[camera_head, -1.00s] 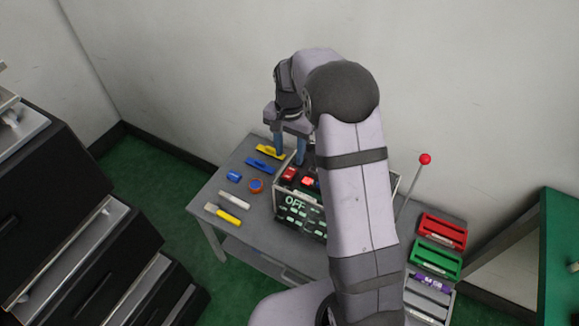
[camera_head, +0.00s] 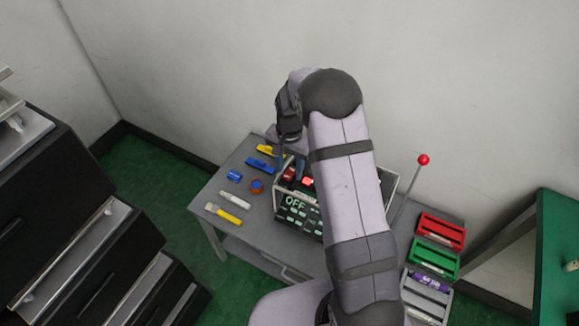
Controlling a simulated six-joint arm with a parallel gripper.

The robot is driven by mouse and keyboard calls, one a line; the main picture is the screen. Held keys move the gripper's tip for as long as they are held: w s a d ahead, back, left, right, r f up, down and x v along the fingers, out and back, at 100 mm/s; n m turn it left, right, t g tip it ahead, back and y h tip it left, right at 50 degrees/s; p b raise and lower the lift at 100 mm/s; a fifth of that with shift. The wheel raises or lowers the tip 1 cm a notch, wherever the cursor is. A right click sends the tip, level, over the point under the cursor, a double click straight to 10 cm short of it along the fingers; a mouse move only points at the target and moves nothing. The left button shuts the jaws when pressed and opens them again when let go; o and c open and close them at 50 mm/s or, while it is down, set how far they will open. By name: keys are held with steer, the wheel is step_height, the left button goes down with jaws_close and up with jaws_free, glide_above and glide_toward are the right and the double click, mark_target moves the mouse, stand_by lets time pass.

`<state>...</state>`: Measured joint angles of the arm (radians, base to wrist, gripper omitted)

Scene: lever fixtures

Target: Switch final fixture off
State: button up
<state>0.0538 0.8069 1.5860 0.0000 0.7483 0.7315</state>
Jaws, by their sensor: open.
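The lever fixture is a black box with a pale metal frame and a front panel (camera_head: 297,213) lettered OFF in light green, standing on the grey table. Red parts (camera_head: 308,182) show on its top, and my arm hides much of its right side. A thin lever with a red ball knob (camera_head: 423,160) rises at the right, tilted; its base is hidden behind my arm.
On the grey table (camera_head: 238,174) left of the box lie a yellow piece (camera_head: 266,149), a blue piece (camera_head: 260,165), a round blue-orange piece (camera_head: 256,186) and markers (camera_head: 229,216). Red (camera_head: 441,231) and green (camera_head: 432,257) trays sit at the right. Black drawers (camera_head: 80,215) stand left.

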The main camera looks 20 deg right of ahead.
steer(key=shift+c, duration=0.7)
steer(key=c, duration=0.9)
steer(key=shift+s+a+f+t+h+b, duration=0.25)
steer(key=shift+t+h+b, duration=0.4)
steer(key=shift+b, duration=1.05)
steer(key=shift+r+t+h+b, duration=0.15)
steer(key=shift+t+h+b, duration=0.2)
steer(key=shift+b, duration=0.15)
steer(key=shift+r, duration=0.1)
steer(key=o, duration=1)
